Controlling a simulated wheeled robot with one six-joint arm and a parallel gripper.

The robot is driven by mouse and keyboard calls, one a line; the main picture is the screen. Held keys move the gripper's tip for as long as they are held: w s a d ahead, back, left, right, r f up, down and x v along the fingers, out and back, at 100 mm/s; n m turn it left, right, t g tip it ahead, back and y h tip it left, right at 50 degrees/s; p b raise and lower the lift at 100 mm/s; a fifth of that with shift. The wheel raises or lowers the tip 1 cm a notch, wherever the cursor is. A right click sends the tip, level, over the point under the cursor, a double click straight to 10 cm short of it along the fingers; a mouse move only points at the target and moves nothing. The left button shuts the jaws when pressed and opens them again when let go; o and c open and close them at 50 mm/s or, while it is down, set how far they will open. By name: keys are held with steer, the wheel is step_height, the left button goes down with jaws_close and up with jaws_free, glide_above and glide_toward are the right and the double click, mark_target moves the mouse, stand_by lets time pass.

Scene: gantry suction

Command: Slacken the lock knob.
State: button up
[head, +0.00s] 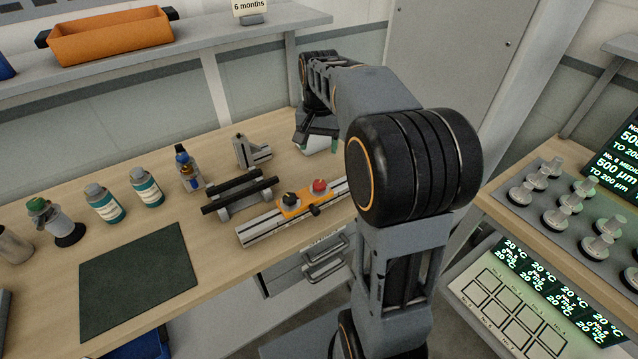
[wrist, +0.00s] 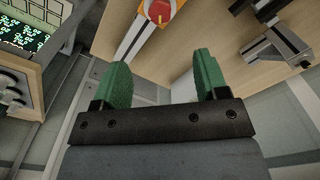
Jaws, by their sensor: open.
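An orange carriage (head: 297,203) sits on a pale rail (head: 262,228) near the table's front edge. It carries a black knob (head: 289,198) and a red knob (head: 319,186); a small dark part (head: 314,209) juts from its front. No label tells which is the lock knob. In the wrist view the red knob (wrist: 160,10) shows at the top edge, with a yellow mark, partly cut off. My gripper (wrist: 162,78) is open and empty, its green fingers apart. In the head view my gripper (head: 322,142) is behind the rail, apart from the knobs, partly hidden by my arm.
A black-barred stand (head: 240,196) lies behind the rail, and a grey metal bracket (head: 253,152) stands farther back. Bottles (head: 147,187) and a dark green mat (head: 138,280) are to the left. A shelf with an orange bin (head: 112,37) is above. Another bench with weights (head: 560,205) is at right.

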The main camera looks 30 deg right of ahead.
mark_target(319, 183)
step_height(319, 183, down, 14)
steer(key=shift+w+d+r, duration=0.1)
steer(key=shift+w+r, duration=0.05)
steer(key=shift+r, duration=0.05)
stand_by(0.4)
steer(key=shift+c, duration=0.4)
steer(key=c, duration=0.8)
steer(key=shift+c, duration=0.2)
